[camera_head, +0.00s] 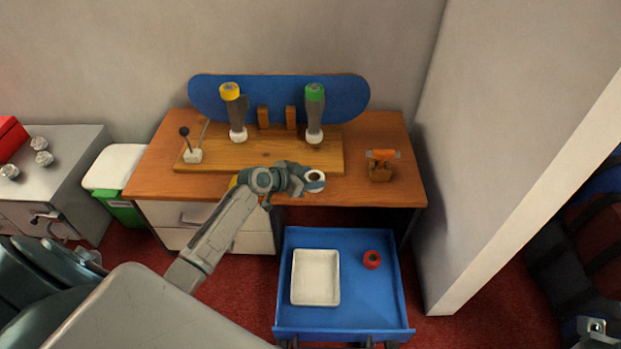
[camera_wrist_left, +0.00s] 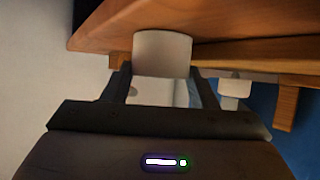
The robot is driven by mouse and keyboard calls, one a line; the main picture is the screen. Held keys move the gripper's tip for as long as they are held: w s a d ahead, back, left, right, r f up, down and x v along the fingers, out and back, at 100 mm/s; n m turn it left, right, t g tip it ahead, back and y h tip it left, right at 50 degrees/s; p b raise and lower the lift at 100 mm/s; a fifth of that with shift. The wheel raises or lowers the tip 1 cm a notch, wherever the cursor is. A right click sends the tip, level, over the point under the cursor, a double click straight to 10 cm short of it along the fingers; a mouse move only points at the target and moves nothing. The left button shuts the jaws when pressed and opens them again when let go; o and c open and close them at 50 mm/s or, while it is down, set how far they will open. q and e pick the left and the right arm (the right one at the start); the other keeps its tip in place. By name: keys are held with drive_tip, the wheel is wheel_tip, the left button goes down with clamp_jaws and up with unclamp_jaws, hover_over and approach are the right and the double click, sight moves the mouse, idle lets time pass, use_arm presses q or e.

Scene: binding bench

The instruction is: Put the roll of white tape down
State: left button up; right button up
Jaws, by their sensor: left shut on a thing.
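My left gripper (camera_head: 304,180) reaches in over the front edge of the wooden bench and is shut on the roll of white tape (camera_head: 315,175). The roll's dark core opening shows in the head view. In the left wrist view, the white roll (camera_wrist_left: 162,53) sits between the two dark fingers, with the brown bench top beyond it. I cannot tell whether the roll touches the bench. My right gripper is in neither view.
A wooden base (camera_head: 260,153) holds a yellow-topped and a green-topped holder before a blue panel (camera_head: 350,97). Below, a blue cart (camera_head: 345,318) carries a white tray (camera_head: 316,300) and a red roll (camera_head: 372,260).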

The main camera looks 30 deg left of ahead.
use_arm(q)
drive_tip(key=o, duration=1)
drive_tip(key=shift+f, duration=0.1)
